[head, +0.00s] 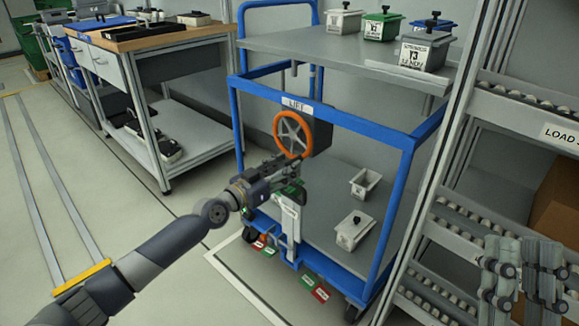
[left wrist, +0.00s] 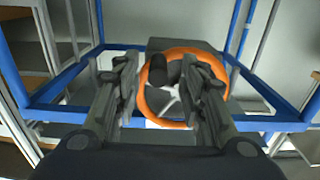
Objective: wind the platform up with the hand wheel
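The orange hand wheel (head: 278,128) with grey spokes sits on a dark box under the LIFT label, on the blue-framed cart. It also shows in the left wrist view (left wrist: 146,104), with a dark handle knob (left wrist: 158,70) standing out from it. My left gripper (head: 297,164) is just in front of and below the wheel. In the left wrist view its fingers are apart, with the knob between them and visible gaps on both sides. The grey platform (head: 290,44) is the cart's top deck. My right gripper (head: 523,245) is at the lower right, far from the wheel; its opening is unclear.
Lidded bins (head: 425,50) stand on the platform. Two small grey bins (head: 354,230) are on the lower deck (head: 325,235). A roller rack (head: 520,105) stands close on the right, a workbench (head: 150,40) at the left. The floor (head: 100,180) at left is open.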

